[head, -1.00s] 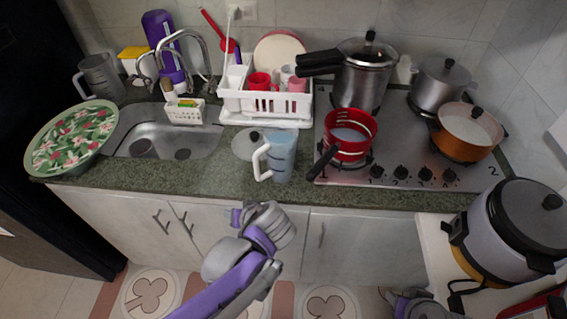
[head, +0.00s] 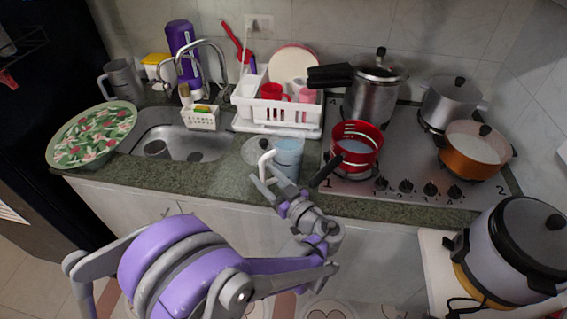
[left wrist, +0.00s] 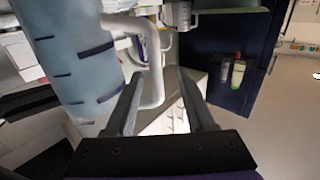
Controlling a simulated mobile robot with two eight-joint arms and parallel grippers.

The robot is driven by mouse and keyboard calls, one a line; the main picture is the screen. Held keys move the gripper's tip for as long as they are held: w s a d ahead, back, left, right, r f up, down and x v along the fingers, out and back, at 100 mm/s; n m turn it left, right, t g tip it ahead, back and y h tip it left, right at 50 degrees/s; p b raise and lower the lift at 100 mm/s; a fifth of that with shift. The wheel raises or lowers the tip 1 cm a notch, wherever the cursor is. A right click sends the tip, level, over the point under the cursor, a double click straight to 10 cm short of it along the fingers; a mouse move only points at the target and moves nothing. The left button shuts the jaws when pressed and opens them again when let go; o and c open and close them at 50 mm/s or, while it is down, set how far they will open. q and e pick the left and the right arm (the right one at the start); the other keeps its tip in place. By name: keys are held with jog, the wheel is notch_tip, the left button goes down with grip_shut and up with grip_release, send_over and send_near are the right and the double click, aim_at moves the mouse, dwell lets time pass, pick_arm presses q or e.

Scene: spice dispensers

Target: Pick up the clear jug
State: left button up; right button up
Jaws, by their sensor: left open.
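The clear jug (head: 287,158), bluish and see-through with a white handle, stands upright on the green counter, left of the stove. Its handle is on its left side. My left gripper (head: 265,188) is open at the handle, in front of the jug. In the left wrist view the jug (left wrist: 70,60) fills the left side. Its white handle (left wrist: 152,70) shows at the open fingers (left wrist: 160,76), close to the left finger, which overlaps its lower part. I cannot tell whether they touch. My right gripper is out of view.
A red pot (head: 355,148) with a dark handle sits on the stove just right of the jug. A white dish rack (head: 275,125) stands behind it, a lid (head: 253,150) lies beside it, and the sink (head: 160,130) is to the left. The counter's front edge is close.

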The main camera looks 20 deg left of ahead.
pick_arm(q)
jog(key=x, duration=0.5)
jog(key=shift+w+a+f+p, duration=0.1)
jog(key=shift+w+f+p, duration=0.1)
jog(key=shift+w+p, duration=0.2)
jog(key=shift+s, duration=0.1)
grip_shut()
dwell(0.9)
